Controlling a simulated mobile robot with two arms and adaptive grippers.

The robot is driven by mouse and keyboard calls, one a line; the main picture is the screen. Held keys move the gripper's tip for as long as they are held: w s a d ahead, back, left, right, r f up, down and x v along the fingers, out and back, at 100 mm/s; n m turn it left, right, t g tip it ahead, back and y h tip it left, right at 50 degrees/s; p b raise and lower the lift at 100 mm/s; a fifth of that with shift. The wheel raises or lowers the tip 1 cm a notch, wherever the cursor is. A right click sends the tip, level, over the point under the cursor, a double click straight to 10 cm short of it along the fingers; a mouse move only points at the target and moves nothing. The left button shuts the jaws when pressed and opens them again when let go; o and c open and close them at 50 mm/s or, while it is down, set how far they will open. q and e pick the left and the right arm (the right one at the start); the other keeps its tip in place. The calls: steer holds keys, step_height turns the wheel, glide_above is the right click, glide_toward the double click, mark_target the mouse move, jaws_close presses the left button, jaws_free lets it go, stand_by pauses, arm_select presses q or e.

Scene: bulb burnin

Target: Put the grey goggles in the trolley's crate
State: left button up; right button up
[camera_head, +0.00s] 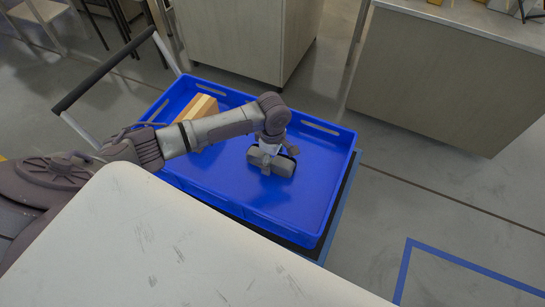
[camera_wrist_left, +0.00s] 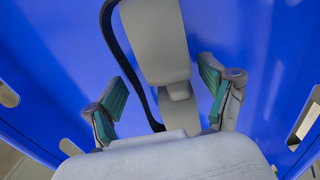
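The grey goggles (camera_head: 283,167) lie inside the blue crate (camera_head: 317,205), on its floor or just above it; I cannot tell which. My left gripper (camera_head: 272,154) is over them inside the crate. In the left wrist view the goggles (camera_wrist_left: 155,45) show a grey lens part, a narrow bridge and a dark strap. The teal-padded fingers of my left gripper (camera_wrist_left: 163,97) stand apart on either side of the bridge, with visible gaps. The goggles' nearer part is hidden by the gripper body. My right gripper is in neither view.
A tan box (camera_head: 199,106) stands in the crate's far left part. The trolley's push handle (camera_head: 103,70) rises at the left. A pale worn tabletop (camera_head: 160,250) fills the front. Cabinets (camera_head: 435,75) stand behind. The crate's right side is clear.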

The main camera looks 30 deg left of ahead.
arm_select(q)
step_height(320, 180, up, 12)
steer(key=shift+r, duration=0.2)
stand_by(0.4)
steer(key=shift+f, duration=0.1)
stand_by(0.4)
